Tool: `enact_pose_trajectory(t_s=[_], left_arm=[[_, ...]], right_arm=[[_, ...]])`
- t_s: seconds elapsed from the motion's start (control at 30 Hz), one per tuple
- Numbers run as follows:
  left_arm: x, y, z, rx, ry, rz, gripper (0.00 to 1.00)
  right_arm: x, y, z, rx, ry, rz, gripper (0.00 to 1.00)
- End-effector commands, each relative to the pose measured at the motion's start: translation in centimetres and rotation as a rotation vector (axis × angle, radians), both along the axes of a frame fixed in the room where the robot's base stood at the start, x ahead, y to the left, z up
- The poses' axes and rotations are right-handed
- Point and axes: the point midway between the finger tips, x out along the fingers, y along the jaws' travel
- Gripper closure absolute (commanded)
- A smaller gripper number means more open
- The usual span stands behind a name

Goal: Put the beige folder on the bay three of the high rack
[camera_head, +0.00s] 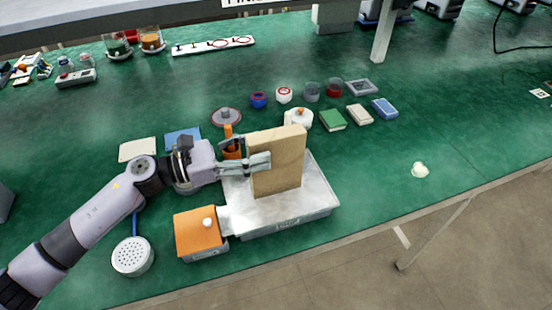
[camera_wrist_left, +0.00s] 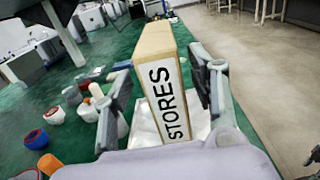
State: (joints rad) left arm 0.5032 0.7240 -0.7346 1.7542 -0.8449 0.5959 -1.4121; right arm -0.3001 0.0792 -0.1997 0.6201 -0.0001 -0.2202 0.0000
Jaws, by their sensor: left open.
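The beige folder (camera_head: 277,165) stands upright on a pale metal tray-like platform (camera_head: 318,200). In the left wrist view its white spine label reads STORES (camera_wrist_left: 170,100). My left gripper (camera_head: 258,163) is open at the folder's left side in the head view. In the left wrist view its two fingers (camera_wrist_left: 162,85) stand on either side of the folder, with a visible gap at the right finger. Contact at the left finger cannot be told. I cannot make out bay three of the high rack; only a grey shelf edge (camera_head: 95,18) crosses the top.
An orange-topped box (camera_head: 200,232) adjoins the platform. A white perforated disc (camera_head: 133,256) lies at front left. The green table's right side is mostly clear.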

Motion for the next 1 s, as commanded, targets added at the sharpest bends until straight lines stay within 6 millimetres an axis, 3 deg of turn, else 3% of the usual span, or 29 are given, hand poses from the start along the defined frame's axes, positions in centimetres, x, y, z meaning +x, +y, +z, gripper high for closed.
enact_pose_trajectory(t_s=[0.33,0.67,1.0], left_arm=[[1.2,-4.4,0.0,-0.002,0.000,-0.002,0.47],[1.3,-5.0,-0.4,0.000,0.001,-0.001,0.47],[1.3,-4.9,-0.3,0.000,0.001,-0.001,0.70]], right_arm=[[0.4,-0.2,2.4,-0.002,-0.006,0.001,0.60],[0.1,-0.2,2.4,-0.002,-0.002,0.002,0.60],[0.0,-0.2,2.4,-0.002,0.001,0.001,0.60]])
